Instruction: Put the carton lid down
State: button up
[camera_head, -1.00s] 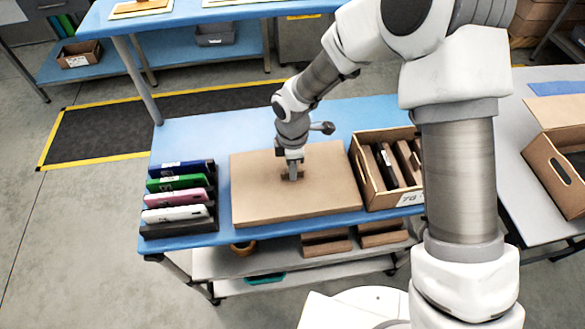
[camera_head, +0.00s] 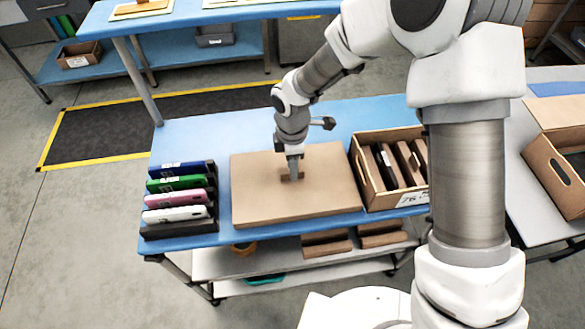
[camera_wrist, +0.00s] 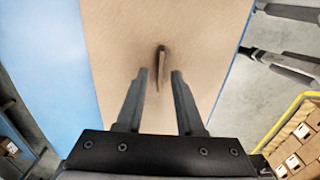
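The carton lid (camera_head: 325,191) is a flat brown board on the blue table, between a rack and an open carton. A small raised tab (camera_wrist: 161,66) stands at its middle. My gripper (camera_head: 291,176) is over the middle of the lid, pointing down at the tab. In the wrist view my gripper (camera_wrist: 160,72) has its two fingers apart, one on each side of the tab, with gaps between. Whether the fingertips touch the lid is hard to tell. What lies under the lid is hidden.
A dark rack (camera_head: 178,231) with several coloured cases stands left of the lid. An open carton (camera_head: 363,181) with dark and brown items stands close on its right. Blue table (camera_head: 228,128) is clear behind the lid. Another tilted carton (camera_head: 557,182) is far right.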

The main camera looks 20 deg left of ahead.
notch_tip(320, 180, up, 10)
jog(key=shift+r+p, duration=0.2)
jog(key=shift+p, duration=0.15)
jog(key=d+r+m+t, duration=0.3)
jog(key=d+r+m, duration=0.7)
jog(key=d+r, duration=0.55)
jog(key=s+d+r+m+t, duration=0.2)
jog(key=s+d+r+m, duration=0.2)
jog(key=s+d+m, duration=0.8)
jog(key=d+m, duration=0.1)
jog(key=d, duration=0.1)
jog(key=shift+s+d+r+m+t, duration=0.15)
jog(key=shift+s+d+m+t, duration=0.15)
jog(key=shift+d+m, duration=0.1)
